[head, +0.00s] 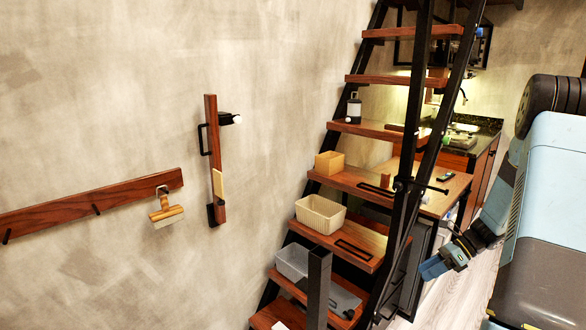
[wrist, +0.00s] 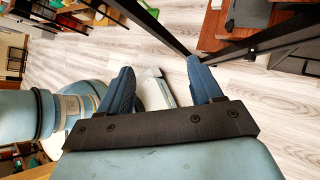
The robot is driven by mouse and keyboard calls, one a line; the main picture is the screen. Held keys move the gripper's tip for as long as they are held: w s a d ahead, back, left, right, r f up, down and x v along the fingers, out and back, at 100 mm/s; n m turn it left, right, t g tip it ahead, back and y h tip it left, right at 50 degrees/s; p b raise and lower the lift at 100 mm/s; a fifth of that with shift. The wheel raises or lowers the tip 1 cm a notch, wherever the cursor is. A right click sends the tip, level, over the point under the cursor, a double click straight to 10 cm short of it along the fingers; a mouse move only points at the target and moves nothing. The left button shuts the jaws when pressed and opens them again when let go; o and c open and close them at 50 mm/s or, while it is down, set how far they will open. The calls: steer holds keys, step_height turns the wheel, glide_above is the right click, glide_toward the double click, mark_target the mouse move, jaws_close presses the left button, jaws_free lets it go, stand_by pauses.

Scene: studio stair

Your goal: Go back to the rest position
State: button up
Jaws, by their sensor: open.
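My gripper (head: 446,262) shows at the lower right of the head view, to the right of the staircase's black rail. The gripper is open and empty. A pale flat object (wrist: 153,90) shows beyond the fingers, partly hidden by them; I cannot tell what it is.
Wooden stairs (head: 372,129) with black rails (head: 407,185) rise beside the gripper. A brush (head: 165,212) hangs from a wall rail (head: 75,207). Pale floor (wrist: 150,45) is open beyond the fingers.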

steer(key=s+a+r+n+h, duration=0.35)
steer(key=a+r+n, duration=0.25)
steer(key=r, duration=0.4)
steer(key=s+a+r+n+h, duration=0.3)
steer(key=s+a+r+n, duration=0.15)
steer(key=r, duration=0.65)
steer(key=s+a+r+n+t+h, duration=0.2)
steer(key=s+r+n, duration=0.3)
steer(key=s, duration=0.3)
steer(key=s+a+r+n+t+h, duration=0.1)
steer(key=s+a+r+n+t, duration=0.2)
steer(key=s+a+r+n, duration=0.2)
steer(key=s+n, duration=0.2)
steer(key=s, duration=0.1)
steer(key=shift+s+r+h, duration=0.2)
steer(key=shift+r+h, duration=0.15)
steer(key=shift+s+d+r+n+t, duration=0.15)
steer(key=shift+s+n+t, duration=0.25)
steer(key=shift+s+n, duration=0.2)
steer(key=shift+c, duration=0.2)
